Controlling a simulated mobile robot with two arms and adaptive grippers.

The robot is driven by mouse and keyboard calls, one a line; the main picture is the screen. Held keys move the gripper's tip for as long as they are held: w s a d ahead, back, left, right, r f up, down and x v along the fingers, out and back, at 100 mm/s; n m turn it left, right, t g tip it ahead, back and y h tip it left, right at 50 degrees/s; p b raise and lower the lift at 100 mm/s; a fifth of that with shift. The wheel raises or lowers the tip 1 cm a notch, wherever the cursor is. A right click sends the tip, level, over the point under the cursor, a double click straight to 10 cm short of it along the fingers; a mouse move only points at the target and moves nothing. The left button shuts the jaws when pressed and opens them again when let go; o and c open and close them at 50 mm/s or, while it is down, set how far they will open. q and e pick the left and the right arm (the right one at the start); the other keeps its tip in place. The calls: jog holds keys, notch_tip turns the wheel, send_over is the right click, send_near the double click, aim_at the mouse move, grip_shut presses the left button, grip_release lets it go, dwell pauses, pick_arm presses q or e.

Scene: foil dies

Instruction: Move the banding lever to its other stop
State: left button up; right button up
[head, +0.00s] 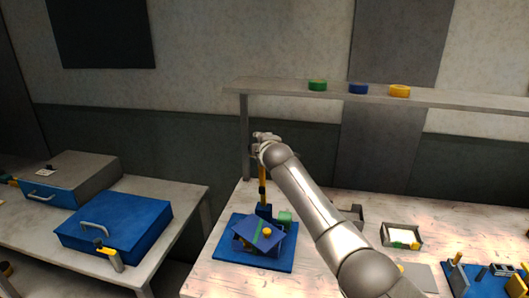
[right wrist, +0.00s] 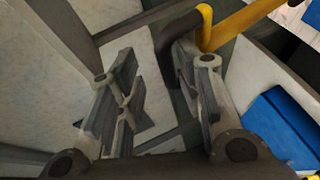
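The banding lever (head: 262,186) is a yellow bar rising nearly upright from a blue machine (head: 228,252) on the right-hand table. My right gripper (head: 262,140) is at the lever's top end, and its arm comes in from the lower right. In the right wrist view its two fingers (right wrist: 155,85) stand apart with nothing between them. A black grip (right wrist: 178,42) on the yellow bar (right wrist: 245,22) lies close by the right-hand finger. I cannot tell whether they touch. My left gripper is not in view.
A shelf (head: 440,101) behind carries a green ring (head: 317,86), a blue ring (head: 358,88) and a yellow ring (head: 400,91). An open tray (head: 388,241) stands to the right. Blue lidded box (head: 120,222) and a grey-topped box (head: 75,172) are on the left table.

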jog(key=a+v, duration=0.1)
jog(key=v, duration=0.8)
jog(key=shift+s, duration=0.5)
jog(key=shift+d+f, duration=0.1)
jog(key=shift+f, duration=0.05)
